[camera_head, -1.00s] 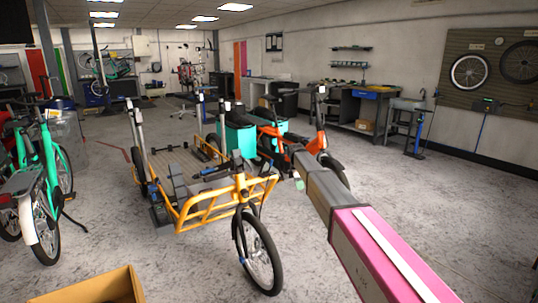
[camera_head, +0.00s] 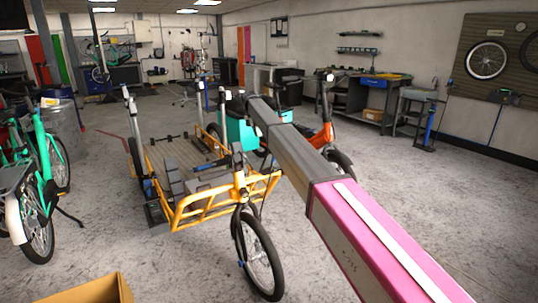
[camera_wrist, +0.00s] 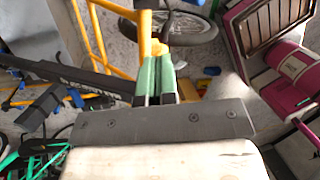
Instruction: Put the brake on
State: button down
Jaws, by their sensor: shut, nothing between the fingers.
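The yellow cargo bike (camera_head: 185,218) with a flat grey deck stands in the middle of the head view, its front wheel (camera_head: 259,257) toward me. In the wrist view my gripper (camera_wrist: 162,62) has its two green fingers close together, with nothing held. Their tips are right at a yellow part of the frame (camera_wrist: 158,48); I cannot tell whether they touch it. A wheel (camera_wrist: 183,28) lies just beyond. In the head view my arm reaches over the bike's right side and the gripper is not clearly visible. I cannot pick out a brake lever or pedal in either view.
An orange bike (camera_head: 325,138) with a teal box (camera_head: 241,132) stands close behind. Green bikes (camera_head: 45,172) stand at left, and a cardboard box (camera_head: 95,291) is at the lower left. A dark bar (camera_wrist: 70,75) crosses the left of the wrist view. Floor at right is open.

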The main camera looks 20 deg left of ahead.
jog(key=shift+f, duration=0.1)
jog(key=s+d+f, duration=0.1)
jog(key=d+f, duration=0.5)
jog(key=f, duration=0.4)
jog(key=shift+d+f, duration=0.15)
jog(key=shift+f, duration=0.25)
